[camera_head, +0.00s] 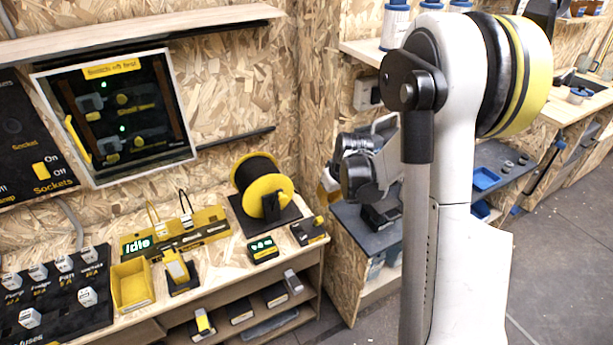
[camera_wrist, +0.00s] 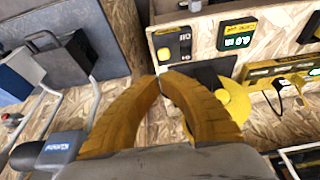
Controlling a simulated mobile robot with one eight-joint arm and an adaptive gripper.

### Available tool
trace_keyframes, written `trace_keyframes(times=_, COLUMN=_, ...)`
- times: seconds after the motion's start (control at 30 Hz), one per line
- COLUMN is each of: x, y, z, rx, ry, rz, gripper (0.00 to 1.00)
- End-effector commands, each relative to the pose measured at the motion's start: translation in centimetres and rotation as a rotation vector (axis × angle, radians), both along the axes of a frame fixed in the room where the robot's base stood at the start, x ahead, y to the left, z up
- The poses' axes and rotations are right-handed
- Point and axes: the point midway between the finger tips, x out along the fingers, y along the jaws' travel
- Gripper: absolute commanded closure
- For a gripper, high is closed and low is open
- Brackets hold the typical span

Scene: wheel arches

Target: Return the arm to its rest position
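My arm stands raised on the right of the head view, its white and grey links filling that side. My gripper (camera_head: 330,182) hangs partly behind the arm, in front of the wooden wall edge, with a bit of yellow finger showing. In the wrist view my gripper (camera_wrist: 162,78) shows two curved yellow fingers whose tips meet. Nothing shows between them, so it is shut and empty. It is apart from the workbench (camera_head: 215,285) in the head view.
The bench holds a black cable spool (camera_head: 257,178), a yellow bin (camera_head: 132,285), an "Idle" station (camera_head: 175,232) and a small display box (camera_head: 263,250). A glass-fronted cabinet (camera_head: 118,115) hangs above. A grey side shelf (camera_head: 362,228) lies below my gripper. Open floor (camera_head: 560,250) is at right.

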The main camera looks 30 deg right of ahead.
Motion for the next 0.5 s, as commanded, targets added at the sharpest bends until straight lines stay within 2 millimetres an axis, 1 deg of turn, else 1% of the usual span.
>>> trace_keyframes(times=0.17, x=0.0, y=0.1, z=0.2, rx=0.0, ry=-0.001, rz=0.0, gripper=1.0)
trace_keyframes(times=0.27, x=-0.4, y=0.9, z=1.5, rx=-0.003, ry=-0.008, rz=-0.001, gripper=1.0)
trace_keyframes(times=0.37, x=-1.5, y=2.7, z=4.5, rx=-0.009, ry=-0.025, rz=-0.005, gripper=1.0)
trace_keyframes(times=0.4, x=-2.2, y=3.7, z=6.0, rx=-0.012, ry=-0.034, rz=-0.006, gripper=1.0)
trace_keyframes(times=0.47, x=-3.5, y=5.2, z=8.2, rx=-0.016, ry=-0.052, rz=-0.01, gripper=1.0)
trace_keyframes(times=0.5, x=-4.5, y=6.3, z=9.7, rx=-0.018, ry=-0.065, rz=-0.013, gripper=1.0)
